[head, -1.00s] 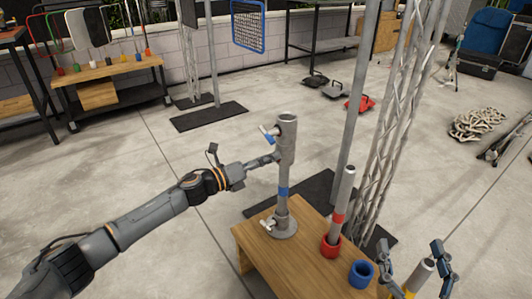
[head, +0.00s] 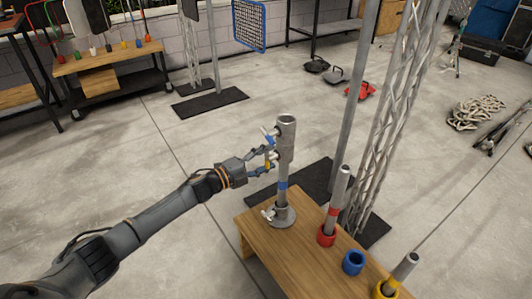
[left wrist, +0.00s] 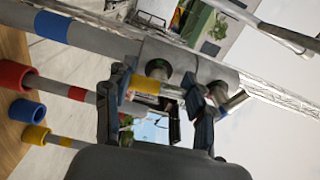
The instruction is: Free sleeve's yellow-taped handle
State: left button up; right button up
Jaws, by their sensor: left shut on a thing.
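The grey sleeve (head: 287,138) sits around the top of an upright pole with a blue band (head: 282,187) on the wooden table. The yellow-taped handle (left wrist: 145,86) sticks out of the sleeve's side in the left wrist view. My left gripper (head: 271,157) is at the sleeve's left side, its blue-tipped fingers on either side of that handle and shut on it. A second handle, with blue tape (head: 268,137), juts out just above the fingers. The left wrist view shows the sleeve sideways (left wrist: 200,68). My right gripper is out of view.
The wooden table (head: 262,236) also bears a red-collared post (head: 334,208), an empty blue collar (head: 353,262) and a yellow-collared post (head: 399,274). A lattice truss (head: 394,125) and a grey upright stand close behind.

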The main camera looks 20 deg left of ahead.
pick_arm(q)
jog(key=shift+r+n, duration=0.1)
jog(key=shift+n, duration=0.4)
jog(key=n+p, duration=0.2)
jog(key=n, duration=0.2)
jog(key=shift+n+p, duration=0.3)
jog(key=shift+p, duration=0.05)
jog(key=n, duration=0.1)
jog(key=n+p, duration=0.1)
jog(key=n, duration=0.3)
jog(key=shift+d+f+p, duration=0.1)
jog(key=shift+f+p, duration=0.15)
jog(key=shift+p, duration=0.1)
jog(key=shift+s+n+p, duration=0.1)
jog(key=shift+n+p, duration=0.2)
jog(key=shift+n, duration=1)
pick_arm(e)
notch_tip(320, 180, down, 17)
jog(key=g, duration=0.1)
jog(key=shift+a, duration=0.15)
pick_arm(q)
jog(key=shift+f, duration=0.1)
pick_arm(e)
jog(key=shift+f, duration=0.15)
pick_arm(q)
jog(key=o, duration=1.2)
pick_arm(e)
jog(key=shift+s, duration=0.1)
pick_arm(q)
jog(key=v, duration=1.2)
